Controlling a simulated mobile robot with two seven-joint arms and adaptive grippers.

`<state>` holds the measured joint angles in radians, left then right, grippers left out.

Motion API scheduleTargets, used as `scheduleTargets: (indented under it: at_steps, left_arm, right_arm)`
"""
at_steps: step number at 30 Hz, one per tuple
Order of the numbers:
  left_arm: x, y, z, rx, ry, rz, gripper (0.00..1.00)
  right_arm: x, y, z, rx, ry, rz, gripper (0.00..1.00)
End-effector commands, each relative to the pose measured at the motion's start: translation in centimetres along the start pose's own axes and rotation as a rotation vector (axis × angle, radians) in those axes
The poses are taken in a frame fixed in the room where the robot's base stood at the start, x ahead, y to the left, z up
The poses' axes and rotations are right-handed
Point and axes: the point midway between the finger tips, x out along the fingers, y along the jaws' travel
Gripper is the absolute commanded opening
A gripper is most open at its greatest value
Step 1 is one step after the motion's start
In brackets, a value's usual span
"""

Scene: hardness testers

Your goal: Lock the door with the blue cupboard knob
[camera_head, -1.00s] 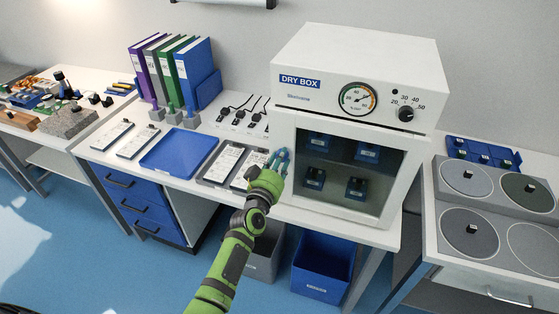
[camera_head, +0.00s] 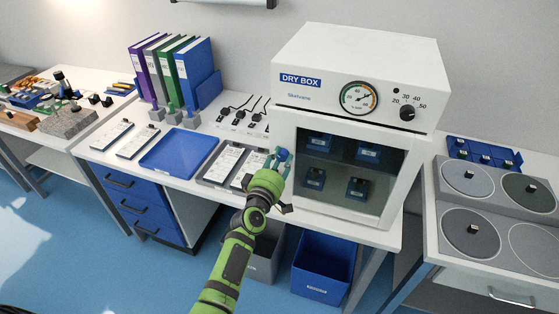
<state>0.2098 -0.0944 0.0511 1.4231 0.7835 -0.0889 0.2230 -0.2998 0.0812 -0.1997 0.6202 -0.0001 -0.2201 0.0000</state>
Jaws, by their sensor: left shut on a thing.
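The white dry box (camera_head: 360,70) stands on the white table. Its glass door (camera_head: 349,172) appears closed, with several small dark blue devices behind the glass. My left gripper (camera_head: 281,160) is at the left edge of the door, shut on the blue knob (camera_head: 282,154). The gripper and wrist hide most of the knob, so its exact turn cannot be told. My right gripper is not in view.
A blue tray (camera_head: 178,152) and grey trays with white contents lie left of my arm. Coloured binders (camera_head: 172,72) stand behind. Blue and grey bins sit under the table. Round plates (camera_head: 470,234) lie on the right bench.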

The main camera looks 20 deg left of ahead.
Motion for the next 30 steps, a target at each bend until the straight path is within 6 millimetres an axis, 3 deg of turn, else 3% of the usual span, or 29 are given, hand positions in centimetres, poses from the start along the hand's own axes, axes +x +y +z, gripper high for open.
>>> scheduleTargets:
  at_steps: [15,30]
  left_arm:
    - [-0.09,-0.12,0.57,-0.451,-0.012,-0.008,0.00]
    - [-0.06,0.02,0.51,-0.635,-0.012,-0.007,0.00]
  right_arm:
    - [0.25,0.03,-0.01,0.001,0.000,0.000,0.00]
    - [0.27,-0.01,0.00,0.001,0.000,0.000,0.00]
